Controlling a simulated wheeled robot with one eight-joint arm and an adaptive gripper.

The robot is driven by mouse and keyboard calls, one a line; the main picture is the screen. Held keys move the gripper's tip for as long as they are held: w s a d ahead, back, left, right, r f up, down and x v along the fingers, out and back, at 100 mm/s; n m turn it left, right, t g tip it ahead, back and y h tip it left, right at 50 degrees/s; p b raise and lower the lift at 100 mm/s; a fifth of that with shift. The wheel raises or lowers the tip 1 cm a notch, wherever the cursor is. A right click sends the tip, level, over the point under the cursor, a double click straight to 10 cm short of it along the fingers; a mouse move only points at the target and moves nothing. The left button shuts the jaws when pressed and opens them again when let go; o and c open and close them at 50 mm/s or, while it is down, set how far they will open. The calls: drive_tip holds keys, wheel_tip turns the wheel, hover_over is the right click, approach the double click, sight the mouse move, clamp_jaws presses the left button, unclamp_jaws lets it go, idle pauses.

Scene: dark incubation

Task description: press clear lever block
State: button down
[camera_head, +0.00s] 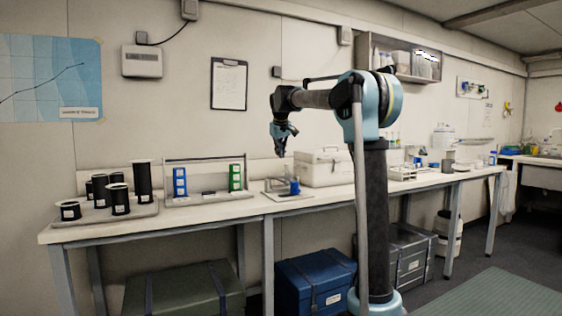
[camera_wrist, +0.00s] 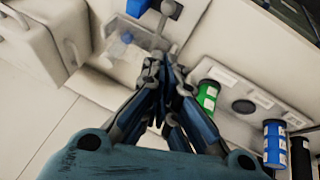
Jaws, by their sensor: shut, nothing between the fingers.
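The clear lever block (camera_wrist: 122,52) is a see-through block on a pale base, with a grey rounded lever (camera_wrist: 168,9) beside it in the wrist view. In the head view the clear block (camera_head: 277,185) stands on the bench, partly indistinct, with a small blue part (camera_head: 295,187) at its right.
A rack with a blue stack (camera_head: 180,182) and a green stack (camera_head: 235,177) stands left of the block. Several black cylinders (camera_head: 120,200) stand on a tray further left. A white case (camera_head: 322,168) is close behind at the right. Bare bench lies in front.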

hover_over(287, 183)
drive_tip(key=w+a, duration=0.1)
drive_tip(key=a, duration=0.2)
wheel_tip(287, 183, down, 6)
drive_tip(key=f, duration=0.1)
drive_tip(key=shift+w+d+f, duration=0.1)
drive_tip(key=shift+d+f, duration=0.1)
drive_tip(key=shift+f, duration=0.45)
drive_tip(key=shift+s+d+f, duration=0.1)
drive_tip(key=shift+d+f, duration=0.15)
drive_tip(key=shift+f, duration=0.35)
drive_tip(key=shift+w+d+f, duration=0.1)
drive_tip(key=shift+d+f, duration=0.1)
drive_tip(key=shift+f, duration=0.45)
